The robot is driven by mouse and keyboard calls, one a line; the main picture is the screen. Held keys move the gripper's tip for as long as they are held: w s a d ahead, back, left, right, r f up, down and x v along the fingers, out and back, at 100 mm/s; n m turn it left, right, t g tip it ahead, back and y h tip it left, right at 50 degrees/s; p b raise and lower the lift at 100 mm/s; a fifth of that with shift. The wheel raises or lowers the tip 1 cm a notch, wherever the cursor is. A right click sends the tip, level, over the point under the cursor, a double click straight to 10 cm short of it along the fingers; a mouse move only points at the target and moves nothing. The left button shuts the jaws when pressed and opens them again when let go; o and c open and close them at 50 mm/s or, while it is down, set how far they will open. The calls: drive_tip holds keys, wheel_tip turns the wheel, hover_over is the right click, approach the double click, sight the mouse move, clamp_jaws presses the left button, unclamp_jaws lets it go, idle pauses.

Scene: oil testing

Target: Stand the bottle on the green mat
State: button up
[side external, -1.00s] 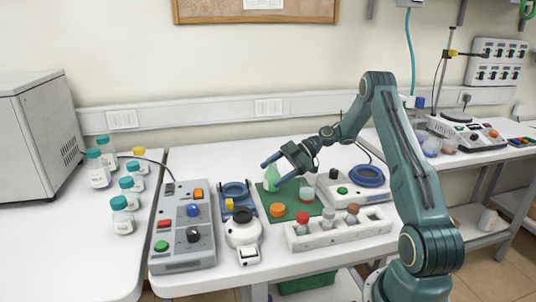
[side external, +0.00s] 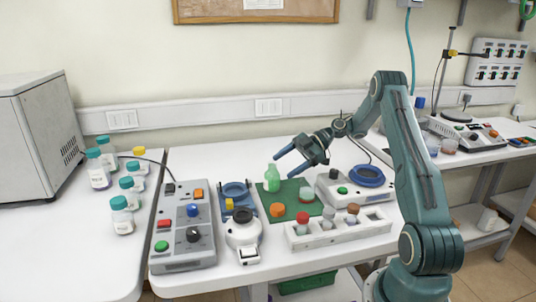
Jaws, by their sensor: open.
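The green bottle (side external: 272,180) stands upright on the far left part of the green mat (side external: 291,208). My gripper (side external: 281,166) is open and empty. Its two blue fingers are spread and point left, just above and to the right of the bottle in the side view. They look clear of the bottle, though their exact distance from it cannot be told from this one view.
A white rack (side external: 337,231) with several capped vials stands in front of the mat. A grey control box (side external: 183,238), a blue stand (side external: 236,196) and a white device (side external: 243,238) are to the left. A white instrument with a blue ring (side external: 350,185) is to the right.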

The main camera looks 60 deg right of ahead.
drive_tip(key=shift+w+a+r, duration=0.2)
drive_tip(key=shift+a+r, duration=0.15)
drive_tip(key=shift+a, duration=0.05)
drive_tip(key=s+a+r+m+g+h, duration=0.1)
drive_tip(key=a+r+m+g+h, duration=0.15)
drive_tip(key=a+r, duration=0.5)
drive_tip(key=s+a+r+m+g+h, duration=0.1)
drive_tip(key=a+r+m+h, duration=0.3)
drive_tip(key=a, duration=0.7)
drive_tip(key=s+a+r+m+h, duration=0.1)
drive_tip(key=s+a+m, duration=0.2)
drive_tip(key=s, duration=0.7)
drive_tip(key=s+a+r+m+t+h, duration=0.1)
drive_tip(key=s+a+m, duration=0.3)
drive_tip(key=s, duration=0.7)
drive_tip(key=shift+s+r+h, duration=0.25)
drive_tip(key=shift+r+h, duration=0.25)
drive_tip(key=shift+h, duration=0.25)
